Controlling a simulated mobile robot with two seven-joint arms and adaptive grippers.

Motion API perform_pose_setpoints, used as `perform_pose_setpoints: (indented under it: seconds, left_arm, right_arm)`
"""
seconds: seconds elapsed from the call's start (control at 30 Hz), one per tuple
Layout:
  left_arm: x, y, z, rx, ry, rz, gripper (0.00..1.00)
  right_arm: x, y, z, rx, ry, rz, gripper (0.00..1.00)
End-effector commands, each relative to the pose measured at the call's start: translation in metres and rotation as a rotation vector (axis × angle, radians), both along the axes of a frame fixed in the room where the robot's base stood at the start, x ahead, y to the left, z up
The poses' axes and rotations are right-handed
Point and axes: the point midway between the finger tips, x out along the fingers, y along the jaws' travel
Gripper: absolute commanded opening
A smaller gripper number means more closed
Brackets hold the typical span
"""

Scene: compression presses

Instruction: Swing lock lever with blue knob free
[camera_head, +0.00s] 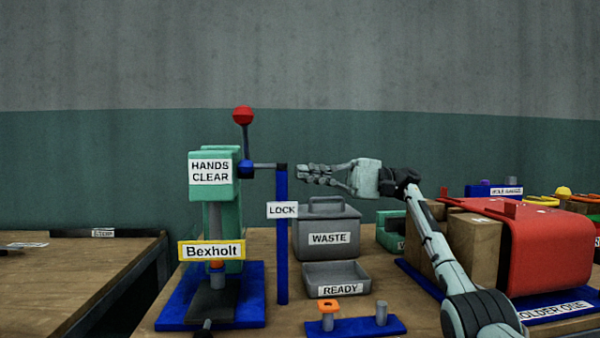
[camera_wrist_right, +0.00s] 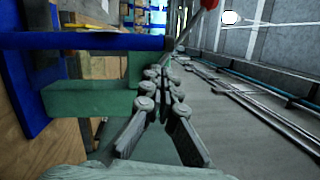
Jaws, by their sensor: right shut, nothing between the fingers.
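The green press (camera_head: 224,220) marked "HANDS CLEAR" and "Bexholt" stands on a blue base. A red ball (camera_head: 242,115) tops its dark, nearly upright rod. A blue rounded piece (camera_head: 245,168) sits at the rod's foot; I cannot tell whether it is the lever's knob or a hub. A thin grey bar (camera_head: 265,166) runs level from it to the top of a blue post (camera_head: 282,240) labelled "LOCK". My right gripper (camera_head: 300,174) is shut and empty, pointing left, just right of the post top. Its fingers (camera_wrist_right: 165,75) also show near the post's dark end. My left gripper is out of view.
A grey "WASTE" bin (camera_head: 328,260) and "READY" tray (camera_head: 337,285) stand right of the post. A blue stand (camera_head: 355,327) with an orange-topped peg is in front.

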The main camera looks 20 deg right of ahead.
Motion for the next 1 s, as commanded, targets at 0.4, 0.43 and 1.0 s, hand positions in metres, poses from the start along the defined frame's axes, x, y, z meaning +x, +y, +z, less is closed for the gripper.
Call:
perform_pose_setpoints:
  seconds: [0.4,0.43,1.0]
  left_arm:
    - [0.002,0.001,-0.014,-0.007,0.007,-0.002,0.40]
    - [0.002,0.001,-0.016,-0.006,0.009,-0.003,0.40]
    - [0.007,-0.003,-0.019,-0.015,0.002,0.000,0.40]
  right_arm:
    - [0.006,0.069,0.010,0.001,0.001,0.002,0.00]
    - [0.006,0.071,0.010,0.001,0.001,0.002,0.00]
    - [0.007,0.078,0.010,0.000,0.001,0.000,0.00]
